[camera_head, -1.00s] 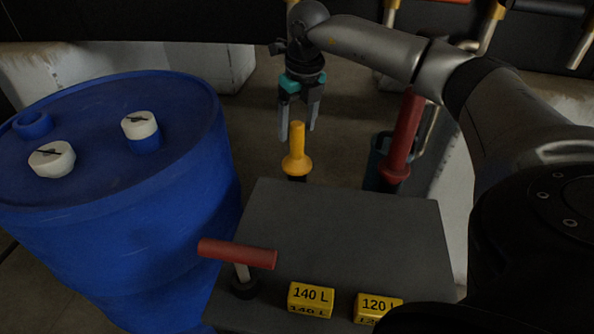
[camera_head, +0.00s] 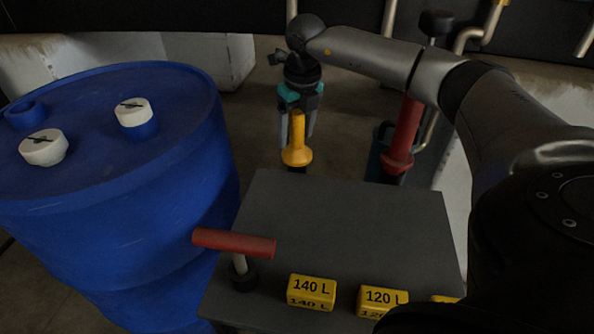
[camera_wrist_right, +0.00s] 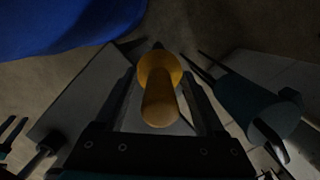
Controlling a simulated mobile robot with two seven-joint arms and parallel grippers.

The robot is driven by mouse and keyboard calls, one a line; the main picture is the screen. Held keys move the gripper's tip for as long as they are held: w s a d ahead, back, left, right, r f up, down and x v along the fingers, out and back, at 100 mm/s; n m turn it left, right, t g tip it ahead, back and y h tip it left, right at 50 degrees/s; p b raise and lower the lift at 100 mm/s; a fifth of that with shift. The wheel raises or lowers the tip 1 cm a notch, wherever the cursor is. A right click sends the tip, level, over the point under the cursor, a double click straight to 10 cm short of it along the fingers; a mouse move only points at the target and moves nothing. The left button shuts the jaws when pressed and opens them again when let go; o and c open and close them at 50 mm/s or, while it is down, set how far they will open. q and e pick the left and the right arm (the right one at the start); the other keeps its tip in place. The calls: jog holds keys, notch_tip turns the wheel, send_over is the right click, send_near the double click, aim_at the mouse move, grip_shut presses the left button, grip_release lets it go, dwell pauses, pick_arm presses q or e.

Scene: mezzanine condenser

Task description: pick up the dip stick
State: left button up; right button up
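A yellow handle with a round collar (camera_head: 297,155), which looks like the top of the dip stick, stands upright behind the grey box. In the right wrist view, the yellow handle (camera_wrist_right: 159,95) points up toward the camera, between the fingers. My right gripper (camera_head: 297,122) points down over it, with one finger on each side of the upper handle. In the wrist view a gap shows between each finger and the handle, so the gripper is open. The stick's lower part is hidden behind the box. My left gripper is in neither view.
A blue drum (camera_head: 95,190) with white caps stands at left. The grey box (camera_head: 345,225) carries a red T-handle (camera_head: 235,242) and yellow volume blocks, 140 L (camera_head: 312,291) and 120 L (camera_head: 382,300). A red upright handle (camera_head: 402,140) stands close to the right.

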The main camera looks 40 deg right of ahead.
grip_shut()
dwell(0.3)
dwell(0.9)
